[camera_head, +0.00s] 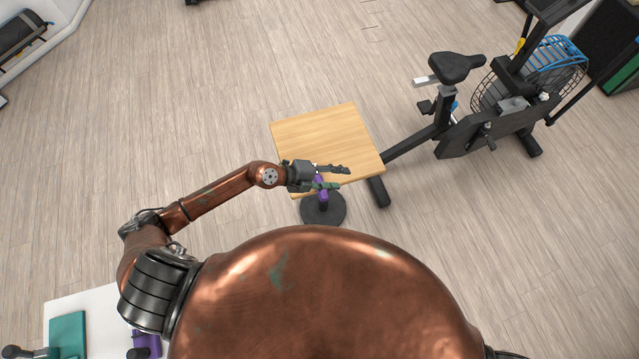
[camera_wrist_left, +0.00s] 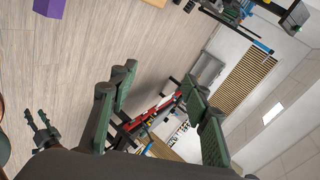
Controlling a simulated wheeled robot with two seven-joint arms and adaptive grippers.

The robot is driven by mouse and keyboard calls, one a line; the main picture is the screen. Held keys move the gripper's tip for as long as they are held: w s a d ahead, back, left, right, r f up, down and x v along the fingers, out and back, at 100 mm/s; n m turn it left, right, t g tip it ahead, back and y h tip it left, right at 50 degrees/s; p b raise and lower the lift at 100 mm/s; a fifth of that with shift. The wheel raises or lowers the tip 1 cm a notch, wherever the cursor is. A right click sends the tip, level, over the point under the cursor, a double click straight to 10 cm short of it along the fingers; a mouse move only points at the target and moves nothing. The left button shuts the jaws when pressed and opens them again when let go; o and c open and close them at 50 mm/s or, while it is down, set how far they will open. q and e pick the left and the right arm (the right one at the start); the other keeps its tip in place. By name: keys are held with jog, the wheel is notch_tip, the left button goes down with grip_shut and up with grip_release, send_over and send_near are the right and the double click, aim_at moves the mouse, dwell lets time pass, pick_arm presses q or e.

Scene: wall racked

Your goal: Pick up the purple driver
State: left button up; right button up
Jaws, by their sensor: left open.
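A small purple thing (camera_head: 323,196), possibly the driver, shows just below my left gripper (camera_head: 341,178) in the head view, at the near edge of a wooden table and over a dark round disc. The gripper partly hides it; I cannot tell whether they touch. My left gripper is open, and in the left wrist view no object shows held between its green fingers (camera_wrist_left: 160,105). Another purple thing (camera_head: 146,343) is at the bottom left of the head view, on a white surface. My right gripper (camera_wrist_left: 36,114) shows at the left of the wrist view, its fingers apart.
The wooden tabletop (camera_head: 325,138) looks bare. The dark disc (camera_head: 323,212) is at its near side. An exercise bike (camera_head: 470,125) stands to the right. The white surface (camera_head: 97,302) at lower left holds a teal thing (camera_head: 67,335). Floor is free to the left.

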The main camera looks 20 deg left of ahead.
aim_at(319, 191)
pick_arm(q)
jog(key=s+a+f+m+g+y, duration=0.25)
jog(key=a+f+y, duration=0.25)
jog(key=a+f, duration=0.3)
jog(key=w+f, duration=0.1)
jog(key=f, duration=0.1)
jog(key=w+d+f, duration=0.1)
jog(key=f, duration=0.1)
jog(key=w+f, duration=0.1)
jog(key=f, duration=0.1)
jog(key=shift+d+f, duration=0.15)
jog(key=shift+d, duration=0.15)
jog(key=shift+c, duration=0.2)
grip_shut()
